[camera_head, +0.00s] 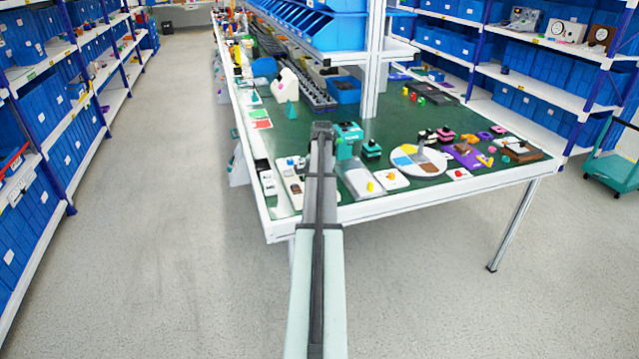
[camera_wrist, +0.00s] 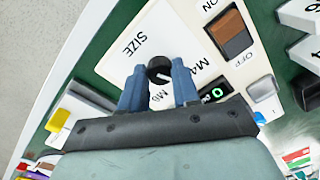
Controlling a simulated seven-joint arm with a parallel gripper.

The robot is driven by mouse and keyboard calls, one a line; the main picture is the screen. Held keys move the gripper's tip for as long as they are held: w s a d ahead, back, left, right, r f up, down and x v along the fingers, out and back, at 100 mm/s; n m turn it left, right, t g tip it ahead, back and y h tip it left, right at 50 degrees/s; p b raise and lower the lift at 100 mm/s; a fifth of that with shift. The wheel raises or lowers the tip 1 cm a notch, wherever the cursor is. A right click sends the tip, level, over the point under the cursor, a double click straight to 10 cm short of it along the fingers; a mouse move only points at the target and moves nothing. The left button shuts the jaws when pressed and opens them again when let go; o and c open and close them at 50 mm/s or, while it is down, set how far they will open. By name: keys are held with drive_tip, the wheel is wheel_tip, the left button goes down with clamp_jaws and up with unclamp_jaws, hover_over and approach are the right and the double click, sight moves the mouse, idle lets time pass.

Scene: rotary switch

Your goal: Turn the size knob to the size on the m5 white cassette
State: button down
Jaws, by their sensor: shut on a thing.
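In the wrist view, a black round size knob (camera_wrist: 158,69) sits on a white panel (camera_wrist: 118,68) printed SIZE. My gripper (camera_wrist: 159,82) has its two blue fingers shut on the knob, one on each side. A short light mark shows on the knob's near side. Size labels, partly covered by the fingers, read M4 on the right and seemingly M6 below the knob. In the head view my arm hides the gripper and the knob; part of a white panel (camera_head: 288,178) shows left of the arm. I cannot make out an m5 white cassette.
Whitish blocks (camera_wrist: 302,14) stand at the upper right. In the head view, the green table (camera_head: 440,190) holds a coloured disc (camera_head: 405,168) and many small parts right of my arm.

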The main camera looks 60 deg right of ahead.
drive_tip(key=shift+m, duration=2.1)
drive_tip(key=shift+d, duration=0.1)
drive_tip(key=c, duration=0.8)
unclamp_jaws()
drive_tip(key=shift+r, duration=0.15)
drive_tip(key=r, duration=1.3)
drive_tip(key=shift+s+r, duration=0.3)
drive_tip(key=shift+a, duration=0.2)
